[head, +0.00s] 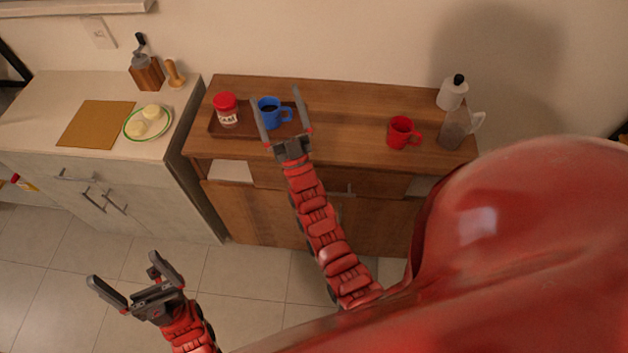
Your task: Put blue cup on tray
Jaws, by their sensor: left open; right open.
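The blue cup (270,113), with dark contents, stands upright on the brown tray (222,132) on the wooden cabinet. Its handle points right. My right gripper (276,95) is open, its two fingers reaching up the picture to either side of the cup. I cannot tell whether they touch it or hover above it. The palm and fingers hide part of the tray's right side. My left gripper (123,268) is open and empty, over the tiled floor at the lower left.
A red-lidded jar (226,108) stands on the tray, left of the cup. A red cup (402,133), a glass pitcher (455,130) and a white bottle (452,93) stand farther right. The wooden top (350,115) between tray and red cup is clear.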

